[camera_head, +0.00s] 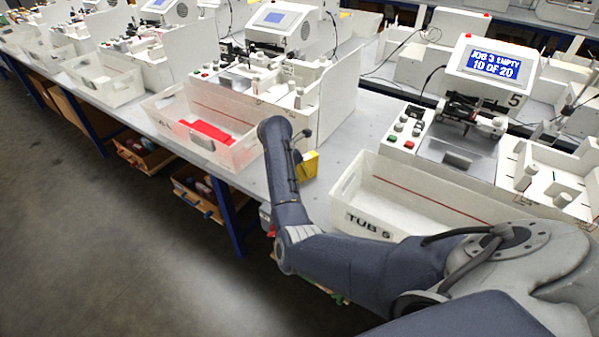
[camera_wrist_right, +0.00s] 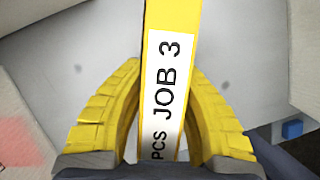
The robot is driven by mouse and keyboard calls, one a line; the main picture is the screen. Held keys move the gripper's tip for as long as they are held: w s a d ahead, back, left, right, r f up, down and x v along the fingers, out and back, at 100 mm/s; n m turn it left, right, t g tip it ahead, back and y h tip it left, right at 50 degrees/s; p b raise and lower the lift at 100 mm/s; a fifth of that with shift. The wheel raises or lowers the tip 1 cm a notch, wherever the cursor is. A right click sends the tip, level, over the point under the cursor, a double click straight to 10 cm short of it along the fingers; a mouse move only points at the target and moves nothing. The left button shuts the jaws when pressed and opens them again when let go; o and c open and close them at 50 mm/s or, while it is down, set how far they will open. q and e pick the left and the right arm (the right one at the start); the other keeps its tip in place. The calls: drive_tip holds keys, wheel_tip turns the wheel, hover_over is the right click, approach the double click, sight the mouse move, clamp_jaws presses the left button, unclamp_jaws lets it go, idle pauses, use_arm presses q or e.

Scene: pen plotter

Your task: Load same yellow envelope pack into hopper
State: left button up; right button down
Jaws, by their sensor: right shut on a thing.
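The yellow envelope pack (camera_wrist_right: 172,40) stands between my right gripper's yellow fingers (camera_wrist_right: 168,75) in the right wrist view. Its white label reads "PCS JOB 3". The gripper is shut on it. In the head view my right arm reaches in from the right, and a yellow block (camera_head: 308,166), apparently the pack, shows beside my wrist above the table between two tubs. The fingers are mostly hidden there. The plotter (camera_head: 490,66) at the right has a screen reading "JOB 3 EMPTY 10 OF 20". I cannot tell which of its parts is the hopper. My left gripper is not in view.
A tub marked "TUB 5" (camera_head: 352,218) stands in front of the right plotter and looks empty. Another tub (camera_head: 236,156) to the left holds red envelopes (camera_head: 207,132). Grey table (camera_head: 335,150) is clear between them. Wooden drawers (camera_head: 205,192) are under the bench.

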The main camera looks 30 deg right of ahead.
drive_tip(key=c, duration=1.2)
unclamp_jaws()
drive_tip(key=v, duration=1.1)
drive_tip(key=shift+r, duration=0.2)
drive_tip(key=shift+o, duration=0.9)
drive_tip(key=shift+a+r, duration=0.2)
drive_tip(key=shift+r, duration=0.2)
